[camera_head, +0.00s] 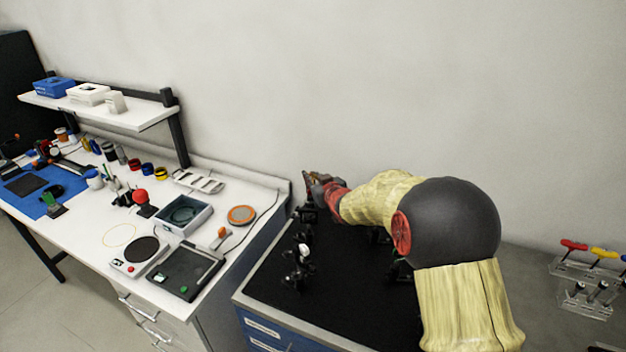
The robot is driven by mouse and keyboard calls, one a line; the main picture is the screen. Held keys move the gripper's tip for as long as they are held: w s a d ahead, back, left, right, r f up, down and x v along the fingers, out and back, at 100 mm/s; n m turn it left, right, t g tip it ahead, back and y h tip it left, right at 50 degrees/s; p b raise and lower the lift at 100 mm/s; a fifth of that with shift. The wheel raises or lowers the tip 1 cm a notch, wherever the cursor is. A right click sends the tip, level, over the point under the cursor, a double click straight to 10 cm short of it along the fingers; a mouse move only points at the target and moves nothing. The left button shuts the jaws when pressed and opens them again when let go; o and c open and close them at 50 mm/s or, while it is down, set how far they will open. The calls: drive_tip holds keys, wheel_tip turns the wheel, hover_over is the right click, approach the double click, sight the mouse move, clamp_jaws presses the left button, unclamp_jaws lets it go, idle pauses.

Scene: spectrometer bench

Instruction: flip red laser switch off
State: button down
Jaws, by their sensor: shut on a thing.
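My gripper (309,182) is small in the head view, at the back left corner of the black optical bench top (325,290). It points left, close above a dark mount (308,212) there. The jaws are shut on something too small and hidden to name. I cannot make out the red laser or its switch. My arm covers the back and right part of the bench top.
Several small dark optics mounts (297,275) stand along the bench's left side. A white worktable (95,222) to the left holds trays, a balance and tools. A clear rack (585,295) with coloured-handled drivers stands at the right. The bench's front middle looks clear.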

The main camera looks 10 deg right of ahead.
idle(0.4)
drive_tip(key=c, duration=1.9)
unclamp_jaws()
drive_tip(key=v, duration=1.2)
drive_tip(key=shift+a, duration=0.1)
